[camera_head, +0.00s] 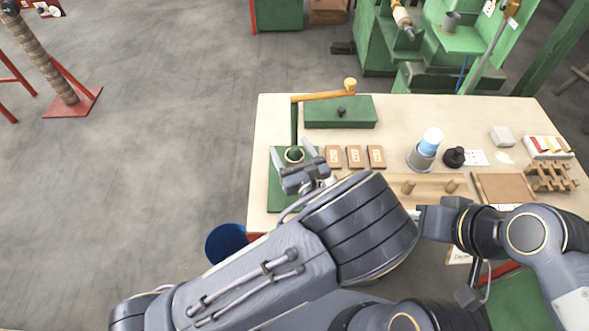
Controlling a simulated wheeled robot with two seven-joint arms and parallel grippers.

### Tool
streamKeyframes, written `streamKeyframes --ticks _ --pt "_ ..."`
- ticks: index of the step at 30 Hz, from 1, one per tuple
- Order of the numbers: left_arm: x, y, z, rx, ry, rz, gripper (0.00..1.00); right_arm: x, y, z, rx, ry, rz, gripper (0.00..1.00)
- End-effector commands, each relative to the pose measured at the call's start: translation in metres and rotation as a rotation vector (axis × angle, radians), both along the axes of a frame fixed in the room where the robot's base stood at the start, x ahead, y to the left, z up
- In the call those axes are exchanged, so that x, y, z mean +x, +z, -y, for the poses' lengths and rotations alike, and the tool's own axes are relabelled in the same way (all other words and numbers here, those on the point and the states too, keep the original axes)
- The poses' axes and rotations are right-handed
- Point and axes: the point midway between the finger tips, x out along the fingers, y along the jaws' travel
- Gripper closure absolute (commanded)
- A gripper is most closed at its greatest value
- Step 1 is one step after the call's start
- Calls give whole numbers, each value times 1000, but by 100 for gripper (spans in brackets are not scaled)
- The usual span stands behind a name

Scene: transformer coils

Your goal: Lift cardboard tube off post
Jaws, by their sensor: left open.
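A green stand with a flat green base (279,194) is at the left end of the workbench. My left forearm hides the front of the bench. My right gripper (422,220) is at the front of the bench, partly hidden behind my left arm.
A yellow crank handle (322,97) reaches over a green box (340,113) behind the stand. Several brown blocks (354,156), a grey cup with a blue-white roll (428,148), a black knob (454,157) and a wooden rack (552,177) stand rightward. A blue bin (227,243) is on the floor.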

Motion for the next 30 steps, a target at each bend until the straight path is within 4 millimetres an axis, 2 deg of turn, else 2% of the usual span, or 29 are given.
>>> streamKeyframes --ticks 3,17,25,30 --pt "0 0 0 0 0 0 34 0 0 0 0 0 0 64" --pt "0 0 0 -1 0 1 93 0 0 0 0 0 0 64" --pt "0 2 0 -1 0 2 93 0 0 0 0 0 0 64" --pt "0 13 1 -3 0 2 93 0 -1 0 0 0 0 64"
